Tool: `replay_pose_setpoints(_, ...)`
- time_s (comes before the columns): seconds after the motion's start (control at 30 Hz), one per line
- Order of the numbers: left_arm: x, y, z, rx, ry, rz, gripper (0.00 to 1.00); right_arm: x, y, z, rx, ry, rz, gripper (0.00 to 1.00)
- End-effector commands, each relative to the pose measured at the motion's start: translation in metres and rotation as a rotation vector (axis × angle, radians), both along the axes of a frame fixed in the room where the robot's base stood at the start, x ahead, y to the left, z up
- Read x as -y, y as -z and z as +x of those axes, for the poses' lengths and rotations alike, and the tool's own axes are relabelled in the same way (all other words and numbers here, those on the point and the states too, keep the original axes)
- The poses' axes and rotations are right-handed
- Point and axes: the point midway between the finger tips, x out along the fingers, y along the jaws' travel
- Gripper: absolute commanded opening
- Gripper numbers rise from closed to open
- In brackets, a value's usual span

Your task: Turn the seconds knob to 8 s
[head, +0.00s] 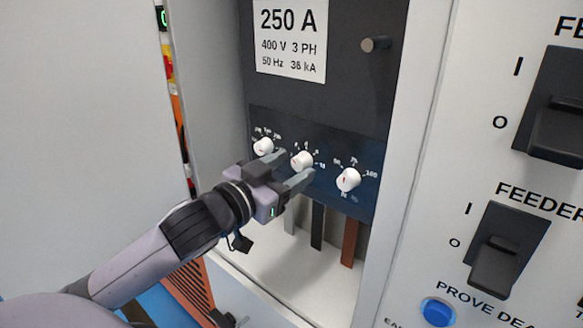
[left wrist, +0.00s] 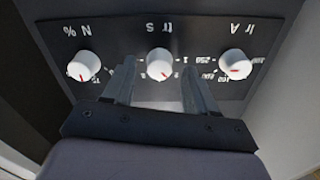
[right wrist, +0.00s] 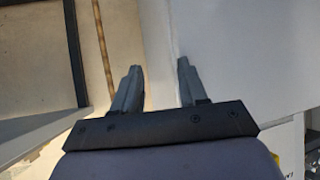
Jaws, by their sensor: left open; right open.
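The seconds knob (head: 302,161) is the middle of three white knobs on a dark blue panel (head: 325,187). In the left wrist view the panel is upside down, and the seconds knob (left wrist: 159,63) sits under the label "tr s". Its red mark points toward the bottom of that view; the setting cannot be read. My left gripper (head: 296,167) is open, its fingers on either side of this knob; contact cannot be made out. It also shows in the left wrist view (left wrist: 158,66). My right gripper (right wrist: 159,69) is open and empty, away from the knobs.
The "Ir A" knob (left wrist: 234,64) and "N %" knob (left wrist: 83,65) flank the seconds knob closely. A short peg (head: 375,44) sticks out above the panel. Bars (head: 350,243) hang below it. Large feeder switches (head: 508,248) are at the right.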

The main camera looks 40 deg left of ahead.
Motion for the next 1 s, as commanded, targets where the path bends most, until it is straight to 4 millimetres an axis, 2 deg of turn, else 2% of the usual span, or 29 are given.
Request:
replay_pose_setpoints(0.2, 0.0012, -0.0005, 0.0093, 0.002, 0.001, 0.001, 0.57, 0.0000, -0.0022, 0.0002, 0.001, 0.000, 0.000, 0.43)
replay_pose_setpoints(0.47, 0.0013, 0.0001, 0.0098, 0.001, 0.001, 0.001, 0.57, 0.0001, -0.0023, 0.0003, 0.001, -0.001, -0.001, 0.43)
replay_pose_setpoints(0.63, 0.0012, 0.0001, 0.0097, 0.001, 0.001, 0.001, 0.05, 0.0001, -0.0023, 0.0004, 0.002, -0.001, 0.000, 0.43)
replay_pose_setpoints(0.67, 0.0012, 0.0001, 0.0097, 0.001, 0.001, 0.001, 0.01, 0.0002, -0.0023, 0.0004, 0.001, -0.001, -0.001, 0.43)
replay_pose_setpoints(1.0, 0.0012, -0.0006, 0.0096, 0.003, 0.001, 0.041, 0.01, 0.0003, -0.0061, 0.0005, 0.001, 0.000, -0.001, 0.43)
